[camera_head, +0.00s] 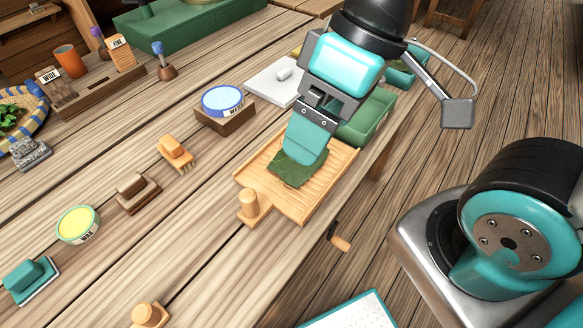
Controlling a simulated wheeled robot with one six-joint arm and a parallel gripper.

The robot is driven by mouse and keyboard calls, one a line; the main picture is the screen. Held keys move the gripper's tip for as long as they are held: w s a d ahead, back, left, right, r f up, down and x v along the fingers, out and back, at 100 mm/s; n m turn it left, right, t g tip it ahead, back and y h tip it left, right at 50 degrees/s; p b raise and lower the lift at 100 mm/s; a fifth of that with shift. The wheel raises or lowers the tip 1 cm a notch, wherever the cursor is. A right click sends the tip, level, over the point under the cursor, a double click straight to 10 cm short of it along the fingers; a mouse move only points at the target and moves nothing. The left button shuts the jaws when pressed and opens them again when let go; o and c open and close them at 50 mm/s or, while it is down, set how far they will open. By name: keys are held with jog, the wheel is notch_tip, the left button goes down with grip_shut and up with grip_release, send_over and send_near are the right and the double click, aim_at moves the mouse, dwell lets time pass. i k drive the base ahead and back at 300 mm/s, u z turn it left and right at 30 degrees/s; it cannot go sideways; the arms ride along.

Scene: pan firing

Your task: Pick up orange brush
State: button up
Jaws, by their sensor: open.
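The orange brush (172,148) lies on the wooden table left of the middle in the head view, with its orange block handle up and pale bristles showing at its lower right side. It stands free, with nothing touching it. My gripper (304,158) is well to its right, low over a wooden board (325,188). Its teal fingers point down at a dark green flat piece (290,173) on that board. The gripper is open. I cannot tell whether the fingertips touch the green piece, as they cover part of it.
A brown block brush (135,190), a wax tin (77,224) and a teal block (32,279) lie left of the brush. A white slab (272,84) lies behind the board.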

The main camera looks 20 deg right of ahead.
aim_at(176, 155)
jog(key=u, duration=0.05)
jog(key=k, duration=0.5)
jog(key=z, duration=1.05)
jog(key=i, duration=0.8)
jog(key=u, duration=2.5)
